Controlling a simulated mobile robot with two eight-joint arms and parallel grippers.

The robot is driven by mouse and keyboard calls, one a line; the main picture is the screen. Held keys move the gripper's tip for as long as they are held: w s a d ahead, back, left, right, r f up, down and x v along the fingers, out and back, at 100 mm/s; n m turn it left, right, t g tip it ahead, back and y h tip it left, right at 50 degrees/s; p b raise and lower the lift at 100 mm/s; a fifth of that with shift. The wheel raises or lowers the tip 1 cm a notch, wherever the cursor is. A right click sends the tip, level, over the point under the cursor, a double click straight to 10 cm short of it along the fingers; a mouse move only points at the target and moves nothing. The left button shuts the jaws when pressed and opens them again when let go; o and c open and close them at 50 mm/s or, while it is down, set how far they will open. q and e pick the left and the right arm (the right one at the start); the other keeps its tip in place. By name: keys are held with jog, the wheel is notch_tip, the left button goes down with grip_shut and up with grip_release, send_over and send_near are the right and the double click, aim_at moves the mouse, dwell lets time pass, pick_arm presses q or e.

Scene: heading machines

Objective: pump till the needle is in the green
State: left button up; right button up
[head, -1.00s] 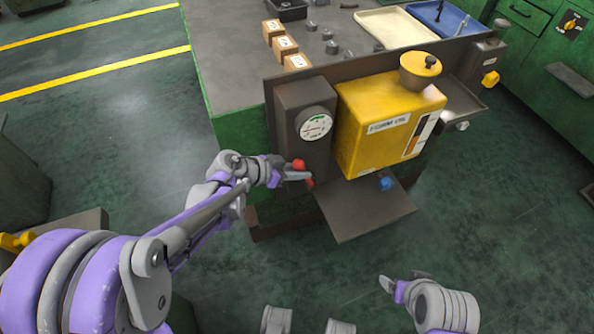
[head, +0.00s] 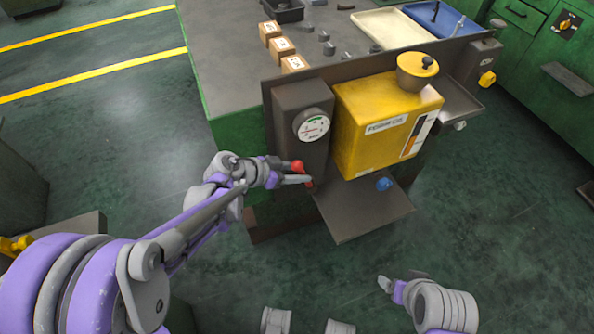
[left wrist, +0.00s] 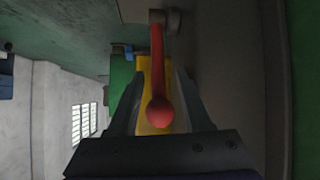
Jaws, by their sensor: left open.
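A round white gauge (head: 312,125) with a green section along its upper part sits on a dark grey housing. Its needle is too small to read surely. A red pump lever with a ball knob (head: 298,166) sticks out below the gauge. My left gripper (head: 300,174) is at the lever. In the left wrist view the red lever (left wrist: 157,70) lies between the two spread fingers, with its knob close to the palm; I see no firm grip on it. My right gripper (head: 386,284) is apart, low over the floor; its finger gap cannot be made out.
A yellow tank (head: 388,125) with a yellow-capped filler stands right of the gauge, with a blue knob (head: 384,184) below it. A grey plate (head: 365,212) juts out underneath. The bench (head: 235,50) behind carries small boxes, trays and metal parts. The floor in front is open.

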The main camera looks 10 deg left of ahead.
pick_arm(q)
jog(key=p+v, duration=0.1)
jog(key=v, duration=0.9)
jog(key=shift+s+a+r+p, duration=0.2)
jog(key=shift+r+p, duration=0.05)
jog(key=shift+p, duration=0.1)
jog(key=shift+c, duration=0.2)
